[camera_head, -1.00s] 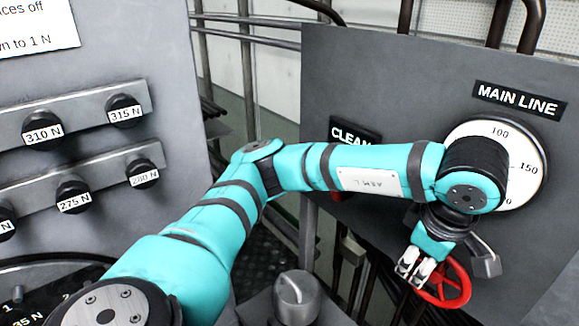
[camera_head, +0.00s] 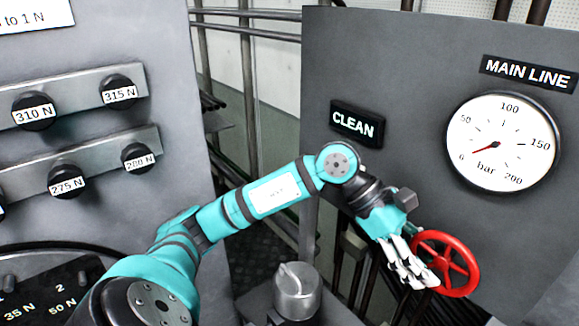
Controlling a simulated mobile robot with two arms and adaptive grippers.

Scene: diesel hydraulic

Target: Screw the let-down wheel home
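The red handwheel (camera_head: 447,263) is at the lower right, below the main line gauge. The round white gauge (camera_head: 515,135) is marked in bar, and its red needle points near 0. My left gripper (camera_head: 423,275) is at the wheel's left side, with its white fingers overlapping the left and lower-left rim. I cannot tell whether the fingers touch or clasp the rim, or how far apart they are. Part of the wheel's left rim is hidden behind them. My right gripper is not in view.
A grey panel (camera_head: 400,75) carries the gauge and a lit CLEAN sign (camera_head: 357,122). A grey cabinet (camera_head: 110,30) with labelled black knobs stands at left. A metal knob (camera_head: 296,290) is at lower centre. Dark pipes run behind the arm and beneath the wheel.

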